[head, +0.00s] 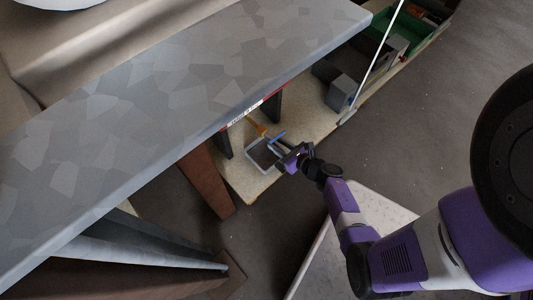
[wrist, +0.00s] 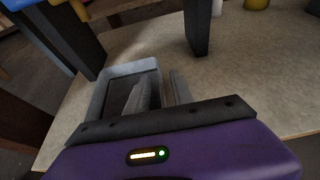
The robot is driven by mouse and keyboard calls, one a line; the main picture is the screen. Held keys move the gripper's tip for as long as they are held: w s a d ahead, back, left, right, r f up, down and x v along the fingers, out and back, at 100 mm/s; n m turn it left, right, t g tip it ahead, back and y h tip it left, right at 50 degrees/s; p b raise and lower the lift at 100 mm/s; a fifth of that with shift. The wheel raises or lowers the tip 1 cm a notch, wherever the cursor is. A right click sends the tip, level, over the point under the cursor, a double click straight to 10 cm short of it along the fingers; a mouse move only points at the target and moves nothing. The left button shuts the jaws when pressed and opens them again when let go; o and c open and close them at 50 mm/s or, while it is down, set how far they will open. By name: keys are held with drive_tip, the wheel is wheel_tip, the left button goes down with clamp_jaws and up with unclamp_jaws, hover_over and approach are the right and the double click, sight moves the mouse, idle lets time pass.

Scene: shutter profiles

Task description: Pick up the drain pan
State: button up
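The drain pan looks like a shallow grey open box with a pale rim (head: 250,160); it sits on the beige lower shelf under the grey tabletop. In the wrist view the pan (wrist: 97,92) stands left of centre, and its near part is hidden by my gripper. My gripper (wrist: 162,92) is at the pan's right side, with one finger over the inside and the other outside the right wall. A gap shows between the fingers, so it looks open; contact with the wall cannot be told. In the head view my gripper (head: 284,157) is beside the pan's right edge.
The beige shelf (head: 310,118) has bare room right of the pan. Dark supports (head: 271,106) stand behind it. A blue item (head: 277,138) and an orange item (head: 261,130) are close by. A grey box (head: 342,92) stands farther right. The grey tabletop (head: 170,100) overhangs the shelf.

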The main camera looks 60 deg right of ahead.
drive_tip(key=shift+w+d+f, duration=0.1)
drive_tip(key=shift+w+f, duration=0.05)
drive_tip(key=shift+w, duration=0.1)
clamp_jaws()
idle(1.3)
